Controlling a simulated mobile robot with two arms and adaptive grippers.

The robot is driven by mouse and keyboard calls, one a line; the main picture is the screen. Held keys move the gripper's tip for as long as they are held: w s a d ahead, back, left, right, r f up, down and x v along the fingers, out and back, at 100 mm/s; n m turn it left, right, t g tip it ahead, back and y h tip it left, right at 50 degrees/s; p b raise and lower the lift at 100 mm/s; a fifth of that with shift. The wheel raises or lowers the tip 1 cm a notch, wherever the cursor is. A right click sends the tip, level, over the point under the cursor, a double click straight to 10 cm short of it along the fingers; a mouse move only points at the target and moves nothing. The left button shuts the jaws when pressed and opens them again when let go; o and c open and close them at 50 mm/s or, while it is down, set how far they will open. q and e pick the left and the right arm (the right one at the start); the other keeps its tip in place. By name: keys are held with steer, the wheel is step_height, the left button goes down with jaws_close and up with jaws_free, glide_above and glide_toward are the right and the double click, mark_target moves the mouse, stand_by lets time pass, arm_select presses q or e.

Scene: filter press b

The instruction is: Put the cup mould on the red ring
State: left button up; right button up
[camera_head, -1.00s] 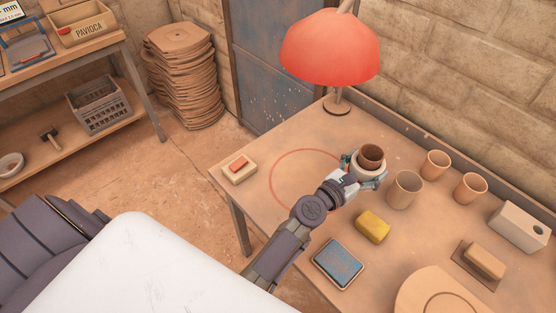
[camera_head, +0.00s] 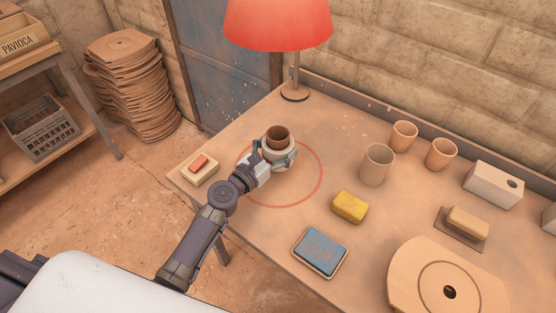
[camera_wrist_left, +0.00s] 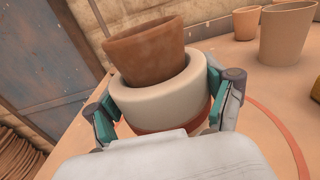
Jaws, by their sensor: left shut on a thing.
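The cup mould (camera_head: 277,153) is a thick pale round body with a brown cup (camera_head: 279,135) set in its top. My left gripper (camera_head: 273,160) is shut around it, with one finger on each side. The left wrist view shows the pale mould (camera_wrist_left: 160,103) between the fingers and the brown cup (camera_wrist_left: 146,54) rising out of it, upright. The red ring (camera_head: 320,185) is a thin circle marked on the table. The mould appears over the ring's far part; I cannot tell whether it touches the table. My right gripper is not in view.
A pale block with a red bar (camera_head: 200,168) lies left of the ring. A yellow sponge (camera_head: 350,207), a blue pad (camera_head: 320,250) and a tan cup (camera_head: 377,165) stand to its right. A red lamp (camera_head: 278,22) stands behind. The table inside the ring looks clear.

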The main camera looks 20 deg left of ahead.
arm_select(q)
step_height(320, 180, down, 4)
steer(key=shift+r+b, duration=0.15)
steer(key=shift+b, duration=1.05)
steer(key=shift+r, duration=0.1)
steer(key=shift+f, duration=0.25)
steer(key=o, duration=1.3)
